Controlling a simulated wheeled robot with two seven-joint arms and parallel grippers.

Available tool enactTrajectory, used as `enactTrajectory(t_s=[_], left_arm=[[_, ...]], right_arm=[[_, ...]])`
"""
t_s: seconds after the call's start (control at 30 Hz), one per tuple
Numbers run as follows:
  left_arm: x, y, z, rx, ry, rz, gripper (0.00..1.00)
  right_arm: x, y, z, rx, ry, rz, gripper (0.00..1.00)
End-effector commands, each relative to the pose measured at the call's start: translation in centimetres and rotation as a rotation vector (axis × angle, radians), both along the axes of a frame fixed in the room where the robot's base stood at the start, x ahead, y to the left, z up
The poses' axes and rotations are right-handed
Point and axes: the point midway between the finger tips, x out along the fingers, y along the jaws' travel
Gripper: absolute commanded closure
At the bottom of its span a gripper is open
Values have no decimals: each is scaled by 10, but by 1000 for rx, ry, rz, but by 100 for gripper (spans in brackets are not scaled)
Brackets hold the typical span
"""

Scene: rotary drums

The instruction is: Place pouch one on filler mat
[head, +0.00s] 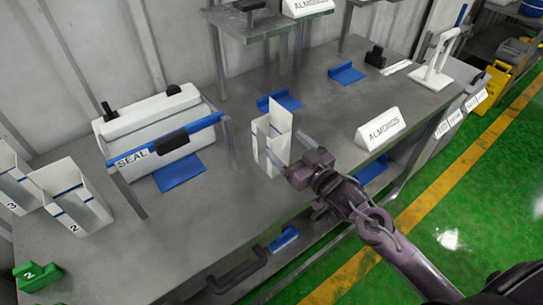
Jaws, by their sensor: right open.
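A white open-topped pouch (266,130) with a blue band stands upright on the grey bench near the middle. No number shows on it, so I cannot confirm that it is pouch one. My right gripper (291,151) is open at the pouch's right side, its fingers close to the lower part; I cannot tell if they touch it. A blue mat (285,99) lies just behind the pouch, another blue mat (347,73) lies farther right, and a third (180,171) lies before the sealer. No label tells me which is the filler mat. My left gripper is not in view.
A green block (38,276) marked 2 sits at lower left. An ALMONDS sign (380,129) stands right of my gripper. A raised shelf (262,24) stands behind. Front bench area is clear.

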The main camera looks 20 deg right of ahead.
Motion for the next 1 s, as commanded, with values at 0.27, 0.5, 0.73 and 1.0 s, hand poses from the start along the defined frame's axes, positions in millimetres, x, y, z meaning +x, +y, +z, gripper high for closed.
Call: enactTrajectory(t_s=[0.27, 0.5, 0.73, 1.0], left_arm=[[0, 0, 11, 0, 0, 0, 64], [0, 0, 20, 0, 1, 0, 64], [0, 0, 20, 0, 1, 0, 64], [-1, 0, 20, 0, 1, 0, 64]], right_arm=[[28, 13, 4, 1, -1, 0, 20], [58, 26, 1, 0, 1, -1, 20], [63, 29, -1, -2, 2, 0, 20], [63, 29, -1, -2, 2, 0, 44]])
